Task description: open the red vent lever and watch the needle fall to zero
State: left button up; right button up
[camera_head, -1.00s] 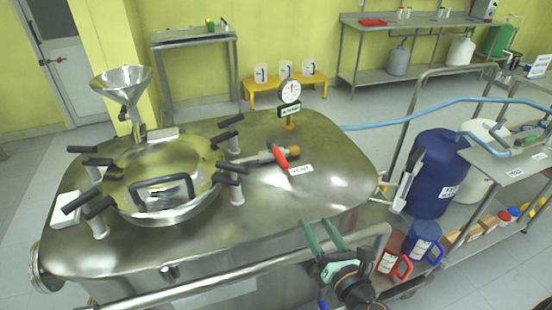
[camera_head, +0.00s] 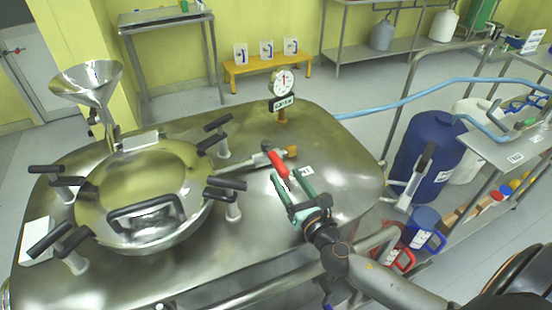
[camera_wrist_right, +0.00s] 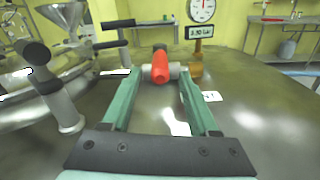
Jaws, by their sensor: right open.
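The red vent lever (camera_head: 278,163) sits on a metal valve with a brass end on top of the steel reactor lid (camera_head: 335,150). It also shows in the right wrist view (camera_wrist_right: 160,67), between my finger tips. My right gripper (camera_head: 289,182) is open, its green fingers pointing at the lever from the near side. I cannot tell whether they touch it. The round white gauge (camera_head: 283,83) stands behind the valve, with a small label plate below; the gauge also shows at the top of the wrist view (camera_wrist_right: 202,9). Its needle is too small to read surely. My left gripper is out of view.
The round hatch (camera_head: 145,190) with black-handled clamps lies left of the valve, below a steel funnel (camera_head: 88,82). A white vent tag (camera_head: 307,172) lies right of the lever. A blue drum (camera_head: 428,155) and a rail stand at the right.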

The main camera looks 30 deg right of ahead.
aim_at(276, 162)
jog(key=w, duration=0.7)
jog(key=shift+d, duration=0.2)
grip_shut()
dwell(1.2)
